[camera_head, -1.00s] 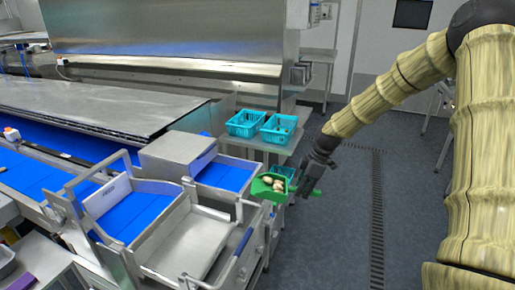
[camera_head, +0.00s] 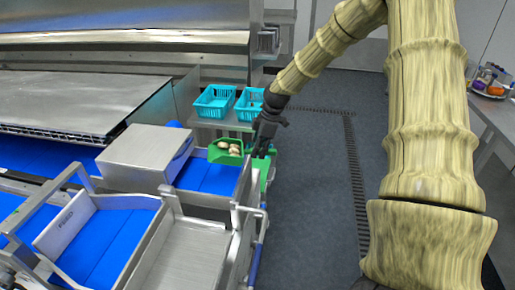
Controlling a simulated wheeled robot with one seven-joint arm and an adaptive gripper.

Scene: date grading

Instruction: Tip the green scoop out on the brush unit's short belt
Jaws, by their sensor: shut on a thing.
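My gripper (camera_head: 258,149) is shut on the green scoop (camera_head: 220,157) and holds it at the right of the brush unit. The scoop looks roughly level, with several pale brown dates (camera_head: 230,148) in its bowl. More green shows just behind and below my fingers. The brush unit's steel box (camera_head: 145,157) stands left of the scoop. The short blue belt (camera_head: 205,177) comes out from its right side. In the picture the scoop's bowl overlaps the far part of this belt; its height above it is hard to tell.
Two turquoise baskets (camera_head: 214,101) stand on a steel shelf behind the scoop. A steel chute (camera_head: 185,255) and a larger blue belt (camera_head: 100,240) lie in front. Open floor (camera_head: 310,200) is to the right. A table with a plate of small items (camera_head: 490,82) is at the far right.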

